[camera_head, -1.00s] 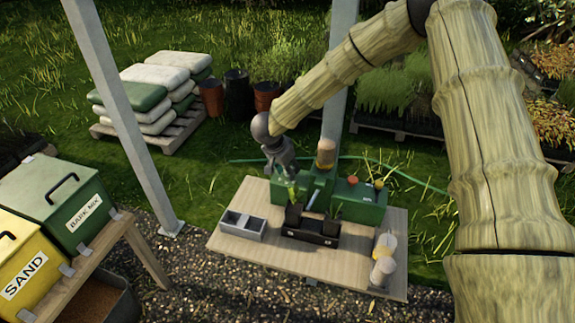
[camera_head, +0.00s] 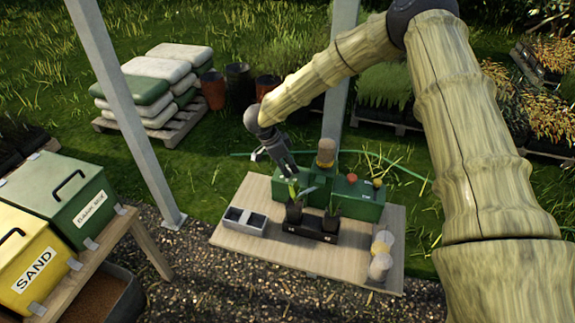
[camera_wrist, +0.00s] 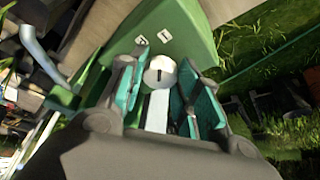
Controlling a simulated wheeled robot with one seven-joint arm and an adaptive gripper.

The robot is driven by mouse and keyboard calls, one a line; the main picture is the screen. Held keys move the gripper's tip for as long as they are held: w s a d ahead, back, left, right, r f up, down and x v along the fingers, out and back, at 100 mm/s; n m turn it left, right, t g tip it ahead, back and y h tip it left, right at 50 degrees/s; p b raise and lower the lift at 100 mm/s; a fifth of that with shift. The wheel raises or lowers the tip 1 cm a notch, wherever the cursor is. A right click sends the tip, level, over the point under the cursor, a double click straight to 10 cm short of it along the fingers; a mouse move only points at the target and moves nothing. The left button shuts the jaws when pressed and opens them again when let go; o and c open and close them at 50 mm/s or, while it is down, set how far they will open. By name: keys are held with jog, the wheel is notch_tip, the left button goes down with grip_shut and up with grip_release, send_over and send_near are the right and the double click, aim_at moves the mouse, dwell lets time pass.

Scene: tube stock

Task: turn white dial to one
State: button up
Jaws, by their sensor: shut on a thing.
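The white dial (camera_wrist: 160,72) shows in the wrist view as a round white knob with a short dark mark. It sits on the green machine (camera_wrist: 197,32), near two small white label plates (camera_wrist: 153,38) whose figures I cannot read surely. My gripper (camera_wrist: 160,80) has its teal-padded fingers on both sides of the dial and is shut on it. In the head view my gripper (camera_head: 290,172) is at the left end of the green machine (camera_head: 355,204); the dial is hidden there.
A black tray (camera_head: 308,234) with dark pots stands in front of the machine. A grey two-part box (camera_head: 244,221) is at left and pale round items (camera_head: 381,254) are at right on the wooden table (camera_head: 340,262). A metal post (camera_head: 130,115) stands left.

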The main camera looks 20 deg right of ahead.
dwell(0.3)
jog(key=o, duration=1)
jog(key=shift+o, duration=0.2)
jog(key=v, duration=1.2)
jog(key=shift+a, duration=0.1)
